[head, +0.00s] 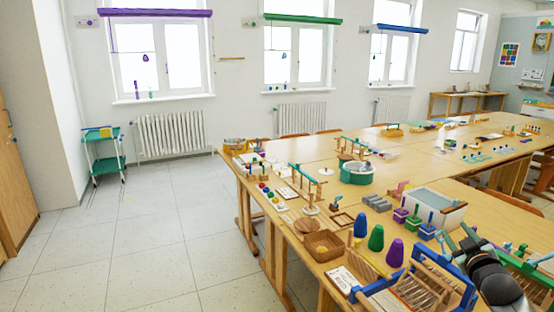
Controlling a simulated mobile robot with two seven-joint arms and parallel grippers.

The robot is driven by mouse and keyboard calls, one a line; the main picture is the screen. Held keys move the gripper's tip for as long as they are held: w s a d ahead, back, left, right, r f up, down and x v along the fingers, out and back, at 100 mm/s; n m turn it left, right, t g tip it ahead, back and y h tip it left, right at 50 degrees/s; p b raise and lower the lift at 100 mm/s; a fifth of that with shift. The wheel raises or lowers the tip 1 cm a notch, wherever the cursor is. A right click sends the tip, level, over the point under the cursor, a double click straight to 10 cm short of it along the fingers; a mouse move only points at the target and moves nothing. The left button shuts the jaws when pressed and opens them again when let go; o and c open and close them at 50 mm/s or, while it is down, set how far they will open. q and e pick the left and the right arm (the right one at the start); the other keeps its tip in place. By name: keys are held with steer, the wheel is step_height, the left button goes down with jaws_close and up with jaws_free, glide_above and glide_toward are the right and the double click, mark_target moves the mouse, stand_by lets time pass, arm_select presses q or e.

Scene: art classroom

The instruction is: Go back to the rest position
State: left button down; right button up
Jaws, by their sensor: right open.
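My right gripper (456,243) shows at the lower right, at the end of my dark arm. Its jaws are open and appear empty. It is over the near right part of the long wooden table (262,216), close to a white-sided tray (437,208) and a blue-framed rack (465,297). I cannot tell whether it touches anything there. My left gripper is not in view.
The table carries blue, green and purple cones (376,238), a wooden basket (323,246), and a teal round container (357,172). A green trolley (104,155) stands by the left wall. The tiled floor (150,240) left of the table is clear.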

steer(key=s+a+f+g+y, duration=0.2)
steer(key=s+a+f, duration=0.5)
steer(key=f, duration=0.4)
steer(key=s+a+f+g+y, duration=0.15)
steer(key=s+a+f, duration=0.35)
steer(key=a+f, duration=0.5)
steer(key=s+a+f+g+y, duration=0.1)
steer(key=s+a+f, duration=0.3)
steer(key=s, duration=0.4)
steer(key=s+a+f+m+g+y, duration=0.1)
steer(key=s+a+f, duration=0.2)
steer(key=s+a, duration=0.2)
steer(key=s+a+f+m+g+y, duration=0.1)
steer(key=s+a+f, duration=0.3)
steer(key=s, duration=0.7)
steer(key=shift+s+a+f, duration=0.3)
steer(key=shift+a+f, duration=0.05)
steer(key=shift+a, duration=0.2)
steer(key=shift+g, duration=0.25)
